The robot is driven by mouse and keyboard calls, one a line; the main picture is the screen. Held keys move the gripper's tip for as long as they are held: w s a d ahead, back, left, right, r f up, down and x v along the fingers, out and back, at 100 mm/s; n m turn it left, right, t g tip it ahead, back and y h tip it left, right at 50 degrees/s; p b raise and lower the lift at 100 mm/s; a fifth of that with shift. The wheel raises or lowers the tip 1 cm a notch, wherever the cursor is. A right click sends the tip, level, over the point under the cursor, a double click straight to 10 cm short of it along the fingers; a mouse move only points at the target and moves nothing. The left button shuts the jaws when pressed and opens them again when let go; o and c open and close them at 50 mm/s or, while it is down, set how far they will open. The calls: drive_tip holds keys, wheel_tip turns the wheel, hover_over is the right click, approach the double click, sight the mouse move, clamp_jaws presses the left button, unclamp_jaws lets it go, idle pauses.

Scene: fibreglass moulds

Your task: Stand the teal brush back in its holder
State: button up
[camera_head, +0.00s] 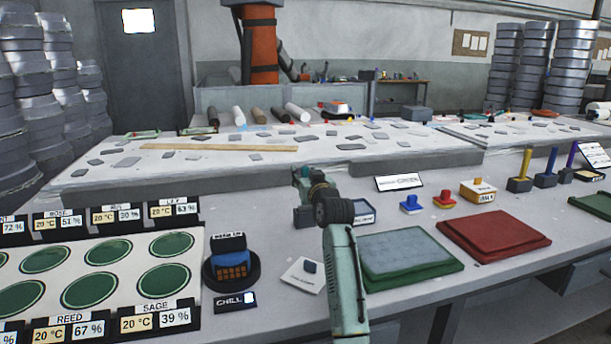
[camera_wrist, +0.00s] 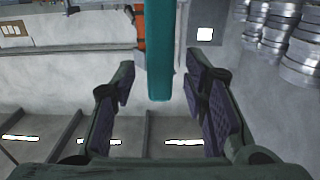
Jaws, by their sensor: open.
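The teal brush (camera_wrist: 160,50) shows in the wrist view as a straight teal bar. It comes down from the top edge and ends between my fingers. My gripper (camera_wrist: 165,95) is open, with a gap visible on each side of the brush. In the head view my gripper (camera_head: 304,180) is above the near bench, beside a dark grey block (camera_head: 303,216) that my arm partly hides. I cannot tell if this block is the teal brush's holder. I cannot pick out the brush clearly in the head view.
Yellow (camera_head: 525,163), blue (camera_head: 551,161) and purple (camera_head: 572,155) brushes stand in dark holders at the right. Green (camera_head: 405,258) and red (camera_head: 493,235) slabs lie on the near bench. A white sign (camera_head: 400,182) stands behind them. A panel of green discs (camera_head: 95,290) is at the left.

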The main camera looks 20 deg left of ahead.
drive_tip(key=v, duration=1.2)
